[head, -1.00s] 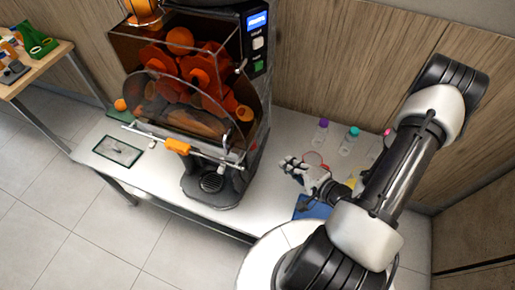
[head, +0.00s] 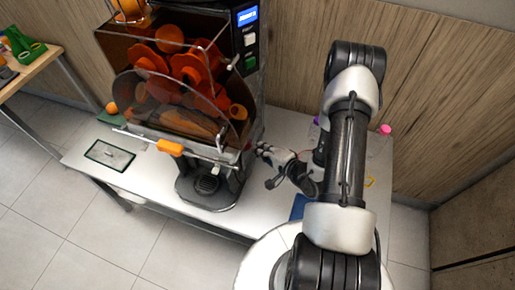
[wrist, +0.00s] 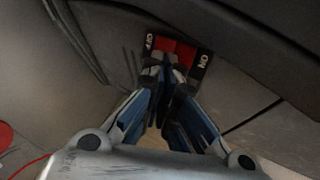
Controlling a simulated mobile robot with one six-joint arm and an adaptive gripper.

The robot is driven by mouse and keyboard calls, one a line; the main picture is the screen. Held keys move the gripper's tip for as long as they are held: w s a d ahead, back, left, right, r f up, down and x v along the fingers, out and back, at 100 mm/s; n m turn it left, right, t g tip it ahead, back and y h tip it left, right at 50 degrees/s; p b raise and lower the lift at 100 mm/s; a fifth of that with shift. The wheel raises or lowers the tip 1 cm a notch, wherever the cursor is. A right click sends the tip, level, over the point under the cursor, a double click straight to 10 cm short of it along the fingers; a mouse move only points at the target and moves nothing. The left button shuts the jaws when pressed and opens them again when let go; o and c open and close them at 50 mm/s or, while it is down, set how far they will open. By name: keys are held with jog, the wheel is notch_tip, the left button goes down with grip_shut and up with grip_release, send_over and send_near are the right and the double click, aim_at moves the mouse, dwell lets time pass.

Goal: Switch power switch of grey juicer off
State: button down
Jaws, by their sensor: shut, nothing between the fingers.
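The grey juicer (head: 257,95) stands on the white table, with its front orange compartment facing left-front. In the wrist view its power switch (wrist: 186,51) is a red rocker in a black frame with white lettering at both ends. My gripper (head: 262,149) is beside the juicer's right side, low down near the table. In the wrist view my gripper (wrist: 168,64) has its fingers shut together and empty. The fingertips overlap the lower middle of the switch and hide part of it. I cannot tell whether they touch it, or which way the rocker is tilted.
The white table (head: 236,222) carries a dark tray (head: 108,155) at left. A bottle with a pink cap (head: 385,129) stands behind my arm at right. A blue item (head: 298,207) lies near the front edge. The wooden wall is close behind.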

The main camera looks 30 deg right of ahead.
jog(key=shift+x, duration=0.95)
jog(key=t+b, duration=0.1)
jog(key=b, duration=0.2)
jog(key=shift+w+a+f, duration=0.1)
jog(key=shift+w+f, duration=0.2)
jog(key=shift+r, duration=0.1)
jog(key=shift+r+p, duration=0.45)
jog(key=shift+r, duration=0.3)
